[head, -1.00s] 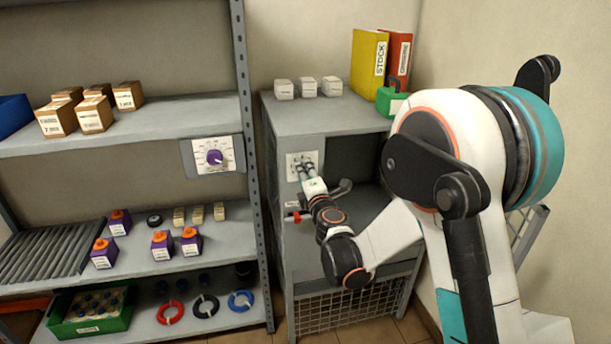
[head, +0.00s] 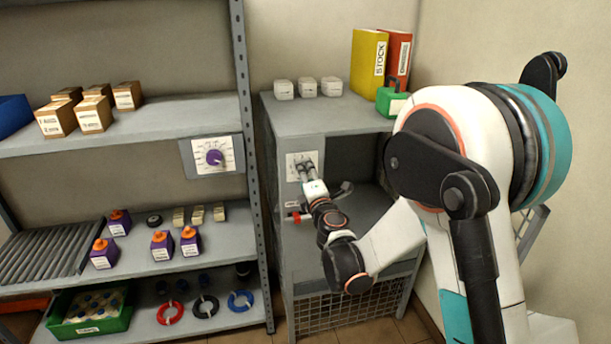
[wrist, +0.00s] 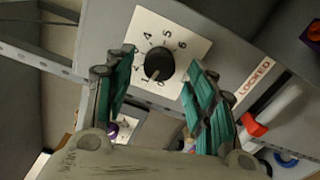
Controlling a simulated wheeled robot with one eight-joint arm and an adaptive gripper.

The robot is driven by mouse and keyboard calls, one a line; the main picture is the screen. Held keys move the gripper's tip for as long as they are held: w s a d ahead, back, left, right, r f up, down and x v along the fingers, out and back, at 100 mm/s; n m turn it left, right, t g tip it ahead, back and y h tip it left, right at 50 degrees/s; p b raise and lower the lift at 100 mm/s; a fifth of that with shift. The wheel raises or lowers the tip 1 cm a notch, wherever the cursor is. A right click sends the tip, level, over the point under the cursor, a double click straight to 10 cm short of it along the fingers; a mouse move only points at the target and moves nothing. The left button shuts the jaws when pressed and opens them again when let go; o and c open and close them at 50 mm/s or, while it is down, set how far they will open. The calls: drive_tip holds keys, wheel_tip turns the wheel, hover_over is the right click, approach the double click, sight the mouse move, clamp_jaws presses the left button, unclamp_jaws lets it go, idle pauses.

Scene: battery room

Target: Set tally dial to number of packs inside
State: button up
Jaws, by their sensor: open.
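A black dial knob (wrist: 159,64) sits on a white plate (wrist: 188,38) with printed digits, on the front of a grey cabinet (head: 310,125). A light mark on the knob points down, near the 0 and 1. My gripper (wrist: 155,80) is open, with one teal-padded finger on each side of the knob; I cannot tell whether either touches it. In the head view the fingers hide part of the plate (head: 292,160). A purple dial (head: 214,157) is on a panel at the shelf edge. Several purple packs with orange caps (head: 162,244) stand on the middle shelf.
A red-tipped handle (wrist: 254,126) is beside a LOCKED label (wrist: 256,77), right of the dial in the wrist view. The cabinet has an open compartment (head: 356,160), partly hidden by my arm. White boxes (head: 307,87) and binders (head: 368,65) stand on top. A shelf post (head: 243,110) is left.

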drive_tip(key=v, duration=1.1)
drive_tip(key=s+d+r+m+g+h, duration=0.2)
drive_tip(key=s+d+r+m+h, duration=0.2)
drive_tip(key=d+m, duration=0.45)
drive_tip(key=s+d+r+m+g+h, duration=0.1)
drive_tip(key=s+d+r+m+h, duration=0.4)
drive_tip(key=d, duration=0.6)
drive_tip(key=s+f+m+g+y, duration=0.2)
drive_tip(key=s+m, duration=0.3)
drive_tip(key=s, duration=0.6)
drive_tip(key=s+f+m+g+y, duration=0.2)
drive_tip(key=s+f+m+g, duration=0.3)
drive_tip(key=s, duration=0.6)
drive_tip(key=shift+s, duration=0.3)
drive_tip(key=shift+d, duration=0.15)
drive_tip(key=shift+c, duration=0.6)
